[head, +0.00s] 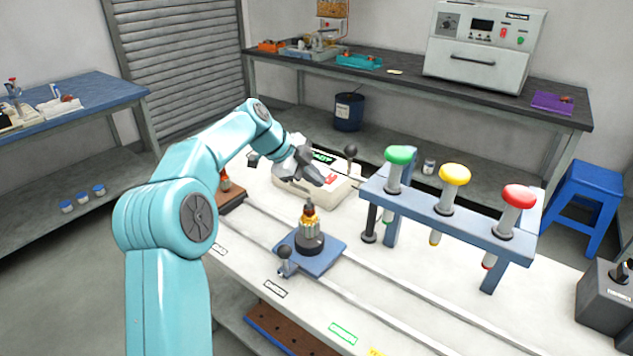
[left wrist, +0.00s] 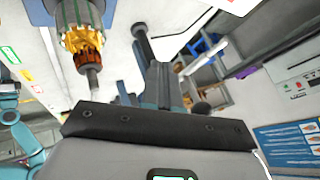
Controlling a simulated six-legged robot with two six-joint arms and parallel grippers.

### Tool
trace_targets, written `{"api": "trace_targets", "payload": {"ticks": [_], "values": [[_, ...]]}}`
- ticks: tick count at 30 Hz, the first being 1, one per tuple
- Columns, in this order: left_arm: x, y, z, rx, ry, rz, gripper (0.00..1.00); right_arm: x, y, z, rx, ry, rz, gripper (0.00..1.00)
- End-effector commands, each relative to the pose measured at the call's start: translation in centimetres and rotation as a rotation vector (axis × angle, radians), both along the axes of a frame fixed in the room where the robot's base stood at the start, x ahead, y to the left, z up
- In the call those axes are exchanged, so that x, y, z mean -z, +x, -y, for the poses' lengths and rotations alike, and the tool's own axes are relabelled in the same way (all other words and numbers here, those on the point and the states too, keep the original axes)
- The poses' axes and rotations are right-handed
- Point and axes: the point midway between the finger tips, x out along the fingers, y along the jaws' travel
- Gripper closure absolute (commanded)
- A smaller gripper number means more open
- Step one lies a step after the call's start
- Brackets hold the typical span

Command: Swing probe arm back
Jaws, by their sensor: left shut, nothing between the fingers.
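My left gripper (head: 317,180) is shut and empty, above the bench by the front of a cream tester box (head: 338,192) with a green display. An armature (head: 310,222) with copper windings stands upright on a blue plate (head: 325,258), below the gripper and apart from it. It also shows upside down in the left wrist view (left wrist: 80,38). A black post (head: 370,222) stands right of the armature and also shows in the left wrist view (left wrist: 144,46). I cannot clearly make out the probe arm; the gripper and rack hide parts there. My right gripper is out of view.
A blue rack (head: 415,203) with green, yellow and red knobs stands at the right. A black ball knob (head: 350,150) rises by the tester box. A small black-knobbed lever (head: 286,254) sits at the plate's front corner. The bench's front strip is mostly clear.

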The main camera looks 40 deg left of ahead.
Motion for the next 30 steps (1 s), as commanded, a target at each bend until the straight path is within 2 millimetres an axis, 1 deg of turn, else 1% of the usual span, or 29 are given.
{"api": "trace_targets", "payload": {"ticks": [3,9,13,18,30], "values": [[-1.7,-0.9,-0.6,0.0,0.0,0.001,1.0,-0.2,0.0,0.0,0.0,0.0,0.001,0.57],[-4.4,-2.8,-1.9,0.0,0.0,0.0,1.0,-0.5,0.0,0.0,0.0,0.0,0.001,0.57],[-5.7,-3.7,-2.5,0.0,-0.001,-0.001,1.0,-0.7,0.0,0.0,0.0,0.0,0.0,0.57],[-6.3,-4.4,-2.8,0.002,-0.002,-0.002,1.0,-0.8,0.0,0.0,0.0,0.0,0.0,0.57],[-6.3,-4.6,-2.9,0.002,-0.001,-0.002,1.0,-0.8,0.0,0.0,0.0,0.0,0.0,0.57]]}}
